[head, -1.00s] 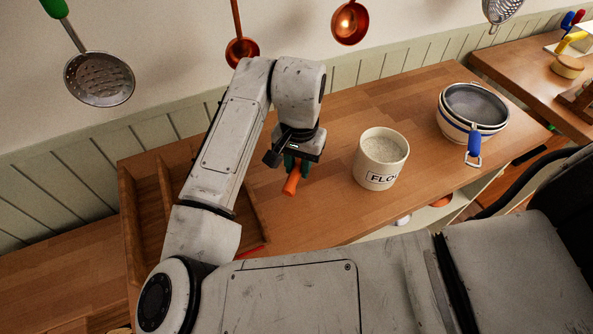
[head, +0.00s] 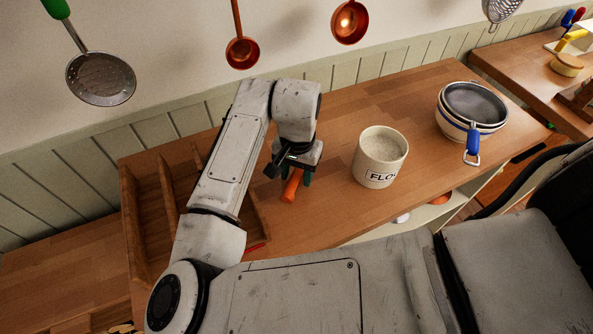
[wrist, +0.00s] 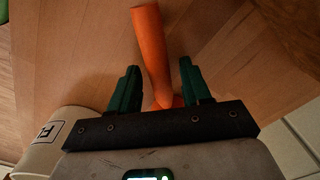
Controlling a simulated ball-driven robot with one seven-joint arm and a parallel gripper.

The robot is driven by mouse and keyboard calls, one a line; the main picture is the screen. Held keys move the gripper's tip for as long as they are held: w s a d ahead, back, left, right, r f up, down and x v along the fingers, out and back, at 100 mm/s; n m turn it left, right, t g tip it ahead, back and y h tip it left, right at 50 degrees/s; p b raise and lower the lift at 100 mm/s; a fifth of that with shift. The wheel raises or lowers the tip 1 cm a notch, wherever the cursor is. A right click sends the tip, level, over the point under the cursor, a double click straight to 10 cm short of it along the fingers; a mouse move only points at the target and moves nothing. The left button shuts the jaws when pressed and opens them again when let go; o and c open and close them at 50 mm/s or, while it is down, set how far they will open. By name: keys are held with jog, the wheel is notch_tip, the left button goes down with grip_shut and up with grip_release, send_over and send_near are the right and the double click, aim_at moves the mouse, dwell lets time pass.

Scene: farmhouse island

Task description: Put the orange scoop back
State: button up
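The orange scoop (head: 292,187) is on the wooden counter, between the divided tray and the flour crock. Its handle shows below my gripper (head: 295,176); its other end is mostly hidden by the gripper. In the wrist view the orange handle (wrist: 153,45) runs up between the two green fingertips of my gripper (wrist: 158,80). The fingers stand apart, with a gap showing on each side of the handle. My gripper is open around the scoop, low over the counter.
The wooden divided tray (head: 133,225) lies at the left, partly behind my arm. The flour crock (head: 380,158) stands right of my gripper, with nested bowls and a sieve (head: 473,108) beyond. A skimmer (head: 101,78) and copper ladles (head: 242,52) hang along the wall.

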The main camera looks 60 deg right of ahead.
aim_at(297, 173)
jog(key=shift+o, duration=0.2)
notch_tip(297, 173, up, 12)
jog(key=shift+r+b, duration=0.2)
jog(key=shift+b, duration=0.25)
jog(key=shift+s, duration=0.1)
dwell(0.6)
